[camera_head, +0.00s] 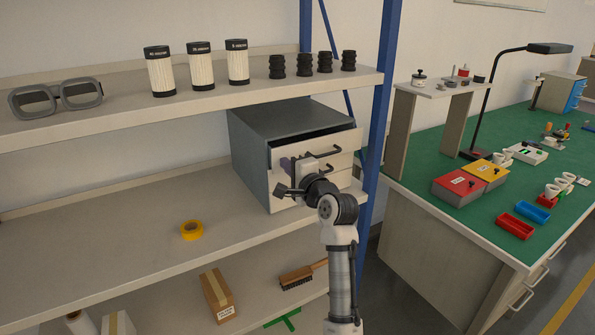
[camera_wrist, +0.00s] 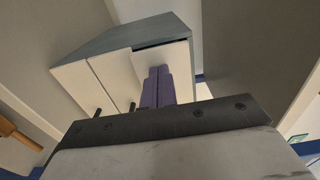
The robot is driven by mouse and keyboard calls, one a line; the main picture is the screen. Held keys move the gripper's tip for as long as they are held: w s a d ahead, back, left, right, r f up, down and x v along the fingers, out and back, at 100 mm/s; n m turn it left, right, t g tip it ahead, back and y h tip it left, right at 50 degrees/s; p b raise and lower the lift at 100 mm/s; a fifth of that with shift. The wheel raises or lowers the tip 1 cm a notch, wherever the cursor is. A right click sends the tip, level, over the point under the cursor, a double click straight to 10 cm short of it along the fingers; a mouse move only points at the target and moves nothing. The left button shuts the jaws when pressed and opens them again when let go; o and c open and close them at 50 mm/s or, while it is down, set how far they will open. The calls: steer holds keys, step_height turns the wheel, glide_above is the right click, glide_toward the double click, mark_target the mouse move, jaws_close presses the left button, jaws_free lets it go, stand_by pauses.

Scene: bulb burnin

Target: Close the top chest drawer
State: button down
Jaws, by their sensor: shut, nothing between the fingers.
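The grey chest (camera_head: 257,135) with cream drawer fronts stands on the middle shelf. Its top drawer (camera_head: 343,141) sticks out, with a dark gap behind the upper edge of its front and a black bar handle. The drawers below look shut. In the wrist view the top drawer (camera_wrist: 180,55) is the rightmost front and the dark gap shows along its edge. My gripper (camera_wrist: 157,75) is shut and empty, its purple fingers together in front of the top drawer's front. Whether they touch it is unclear. In the head view my gripper (camera_head: 286,164) is at the drawer's left part, partly covering the lower fronts.
The upper shelf (camera_head: 200,103) holds goggles, striped cylinders and black parts above the chest. A blue post (camera_head: 382,110) stands close on the right. Yellow tape (camera_head: 192,230) lies on the middle shelf, which is otherwise clear left of the chest. A green-topped bench (camera_head: 430,175) is further right.

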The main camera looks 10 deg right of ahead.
steer(key=x, duration=0.3)
steer(key=shift+r, duration=0.2)
steer(key=shift+w+a+r, duration=0.1)
steer(key=shift+r, duration=0.05)
steer(key=shift+p, duration=0.4)
